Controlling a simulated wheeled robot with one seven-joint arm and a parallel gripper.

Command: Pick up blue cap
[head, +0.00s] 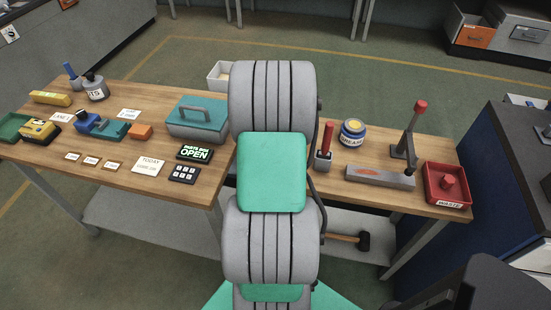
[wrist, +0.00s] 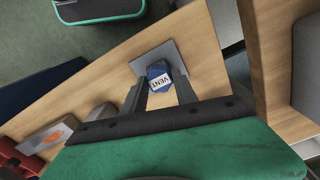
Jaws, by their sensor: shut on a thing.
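The blue cap (wrist: 158,75), with a white label reading VENT, shows in the wrist view between my fingertips. My gripper (wrist: 160,88) is shut on it, with one dark finger on each side. A grey square plate (wrist: 172,52) lies on the wooden table behind the cap. I cannot tell whether the cap touches the plate or is held above it. In the head view my own arm hides the gripper, the cap and the plate.
On the wooden table, a red waste tray (head: 447,196), a lever press (head: 408,145), a jar (head: 353,132) and a red-handled tool (head: 325,150) stand to the right. A teal-lidded box (head: 197,120), an OPEN sign (head: 195,153) and a keypad (head: 184,174) are to the left.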

